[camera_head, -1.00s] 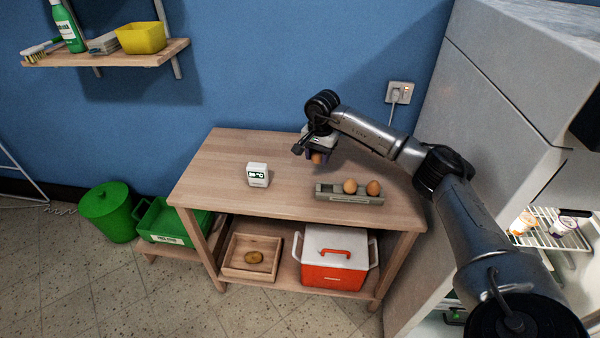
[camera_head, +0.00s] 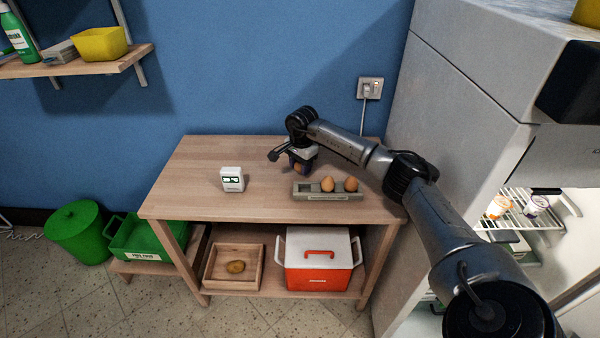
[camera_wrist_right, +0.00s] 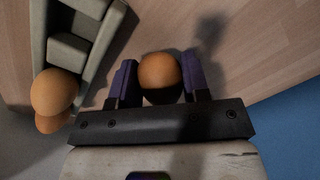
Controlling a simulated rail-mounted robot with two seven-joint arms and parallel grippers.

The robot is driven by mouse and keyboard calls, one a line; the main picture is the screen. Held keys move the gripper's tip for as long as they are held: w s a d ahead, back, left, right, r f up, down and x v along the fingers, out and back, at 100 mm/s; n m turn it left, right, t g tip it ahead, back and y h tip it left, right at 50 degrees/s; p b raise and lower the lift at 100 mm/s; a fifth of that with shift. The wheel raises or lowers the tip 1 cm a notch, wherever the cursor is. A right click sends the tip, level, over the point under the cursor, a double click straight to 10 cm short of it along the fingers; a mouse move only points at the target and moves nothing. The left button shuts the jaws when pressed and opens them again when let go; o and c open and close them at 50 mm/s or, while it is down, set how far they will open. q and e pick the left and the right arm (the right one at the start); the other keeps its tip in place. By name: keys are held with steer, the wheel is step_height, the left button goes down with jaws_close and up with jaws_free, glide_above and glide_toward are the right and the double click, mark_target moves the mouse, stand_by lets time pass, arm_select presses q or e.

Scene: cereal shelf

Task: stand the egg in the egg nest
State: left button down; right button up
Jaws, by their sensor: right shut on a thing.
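My right gripper (camera_head: 299,169) is shut on a brown egg, which shows between the purple fingers in the right wrist view (camera_wrist_right: 160,72). The gripper and egg are above the table, behind the egg nest. The egg nest (camera_head: 318,197) is a grey holder on the tabletop. Two brown eggs stand in it, in the middle (camera_head: 328,184) and at the right (camera_head: 351,184); its left place looks empty. In the right wrist view the nest (camera_wrist_right: 108,38) lies at the upper left, apart from the held egg. My left gripper is out of view.
A white timer (camera_head: 232,180) stands on the table (camera_head: 190,163) left of the nest. The lower shelf holds a wooden crate (camera_head: 209,279) and an orange cooler box (camera_head: 318,279). A grey fridge (camera_head: 450,110) stands close on the right. The tabletop's left and back are clear.

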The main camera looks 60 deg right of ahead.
step_height(320, 180, down, 2)
steer(key=shift+f, duration=0.1)
steer(key=shift+a, duration=0.1)
steer(key=o, duration=0.7)
